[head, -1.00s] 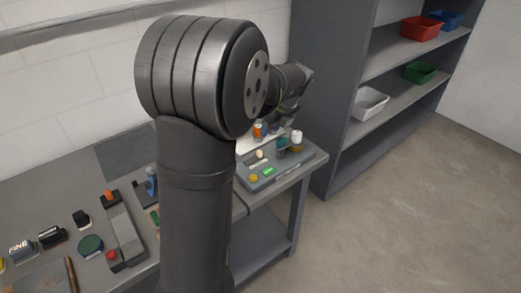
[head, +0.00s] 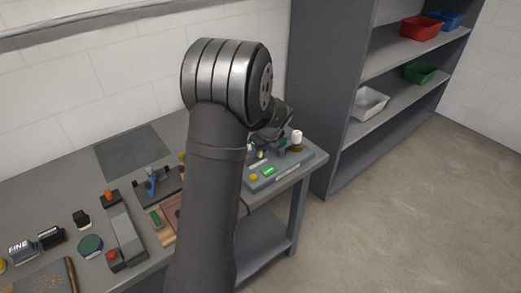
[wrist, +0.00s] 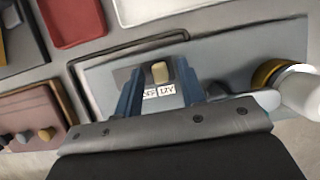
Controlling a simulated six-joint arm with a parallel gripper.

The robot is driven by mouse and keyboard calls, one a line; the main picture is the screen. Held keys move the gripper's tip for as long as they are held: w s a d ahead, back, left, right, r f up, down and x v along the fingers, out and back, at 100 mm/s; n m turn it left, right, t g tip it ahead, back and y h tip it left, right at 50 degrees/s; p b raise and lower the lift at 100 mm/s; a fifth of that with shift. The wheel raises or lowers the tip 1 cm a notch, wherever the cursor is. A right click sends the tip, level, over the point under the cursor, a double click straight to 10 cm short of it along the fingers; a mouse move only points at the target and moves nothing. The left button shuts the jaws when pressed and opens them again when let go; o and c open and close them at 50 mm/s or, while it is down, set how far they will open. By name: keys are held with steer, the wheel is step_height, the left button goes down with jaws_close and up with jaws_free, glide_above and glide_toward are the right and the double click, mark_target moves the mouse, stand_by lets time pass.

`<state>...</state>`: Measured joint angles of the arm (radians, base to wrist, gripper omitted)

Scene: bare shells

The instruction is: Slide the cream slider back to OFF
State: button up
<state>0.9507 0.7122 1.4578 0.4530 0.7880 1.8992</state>
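The cream slider (wrist: 160,72) shows in the wrist view as a small upright knob on a grey panel (wrist: 225,58). A white label strip (wrist: 158,91) beside it reads 12V at right, with a partly covered word at left that looks like OFF. My gripper (wrist: 158,78) has its two blue fingers apart, one on each side of the slider. I see gaps between the knob and both fingers, so it is open.
A white-topped knob with a brass base (wrist: 285,78) stands at the panel's right; it also shows in the head view (head: 297,137). A brown box with several knobs (wrist: 30,118) and a red tray (wrist: 74,20) lie left. A dark cable loops around the panel's left.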

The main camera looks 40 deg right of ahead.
jaws_close()
steer(key=shift+a, duration=0.1)
steer(key=shift+a, duration=1.2)
jaws_free()
steer(key=v, duration=1.7)
steer(key=shift+s+r, duration=0.15)
